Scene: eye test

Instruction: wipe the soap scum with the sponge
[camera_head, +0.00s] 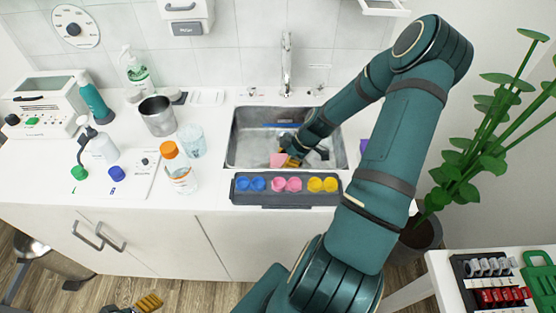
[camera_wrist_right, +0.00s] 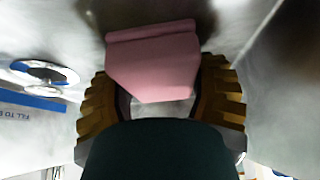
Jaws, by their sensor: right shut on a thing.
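The pink sponge (camera_head: 279,160) is down in the metal sink basin (camera_head: 244,140). My right gripper (camera_head: 290,161) reaches into the basin and is shut on the sponge. In the right wrist view the sponge (camera_wrist_right: 152,62) sits between the gold finger pads of that gripper (camera_wrist_right: 160,88), its far edge close to the grey basin surface. I cannot tell whether it touches. Dark smudges show beyond the sponge; I cannot tell soap scum from shadow. My left gripper (camera_head: 136,304) shows only partly at the bottom edge, low in front of the counter; its opening is unclear.
A grey tray (camera_head: 286,199) with blue, pink and yellow cups stands along the sink's front edge. The faucet (camera_head: 287,65) rises behind the basin. A metal cup (camera_head: 157,116), an orange-capped bottle (camera_head: 181,172) and other bottles stand left. A plant (camera_head: 470,150) is at right.

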